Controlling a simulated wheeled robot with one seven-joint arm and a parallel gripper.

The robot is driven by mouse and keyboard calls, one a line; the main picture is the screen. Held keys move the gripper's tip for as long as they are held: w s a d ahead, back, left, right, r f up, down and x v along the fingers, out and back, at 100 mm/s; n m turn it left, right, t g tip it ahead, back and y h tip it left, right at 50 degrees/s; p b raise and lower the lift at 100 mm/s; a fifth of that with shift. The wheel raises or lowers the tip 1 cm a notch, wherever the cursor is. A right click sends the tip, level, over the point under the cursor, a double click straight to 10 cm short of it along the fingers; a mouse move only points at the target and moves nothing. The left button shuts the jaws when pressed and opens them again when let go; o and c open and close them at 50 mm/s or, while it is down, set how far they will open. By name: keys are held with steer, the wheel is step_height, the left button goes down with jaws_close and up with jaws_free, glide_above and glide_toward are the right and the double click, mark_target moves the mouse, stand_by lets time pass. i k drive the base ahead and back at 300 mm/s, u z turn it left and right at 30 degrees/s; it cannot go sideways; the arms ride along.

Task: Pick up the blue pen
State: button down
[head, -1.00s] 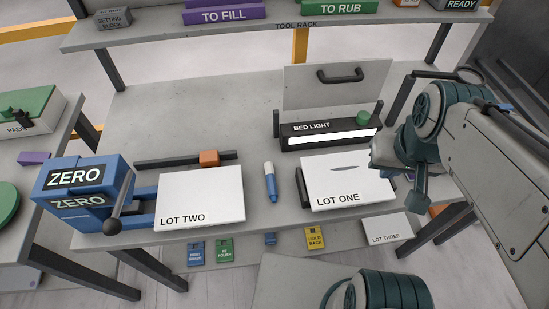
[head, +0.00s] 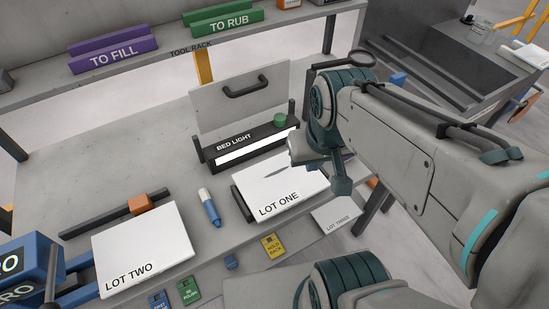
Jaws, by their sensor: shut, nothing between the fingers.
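The blue pen (head: 209,207) lies on the stone slab between the LOT TWO board (head: 147,249) and the LOT ONE board (head: 285,188). It has a blue body toward the front and a white end toward the back. My gripper (head: 341,186) hangs over the right part of the LOT ONE board, to the right of the pen and well apart from it. It is shut and empty; its fingertips are small in this view and partly hidden by the wrist.
The bed light (head: 250,146) with its raised grey panel stands behind LOT ONE. An orange block (head: 140,204) on a dark rail is behind LOT TWO. The tool rack (head: 188,52) runs along the back. Bare slab lies behind the pen.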

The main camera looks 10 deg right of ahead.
mark_target(204, 194)
steer(key=z, duration=0.9)
steer(key=k, duration=0.7)
steer(key=u, duration=1)
steer(key=i, duration=0.45)
steer(key=z, duration=0.05)
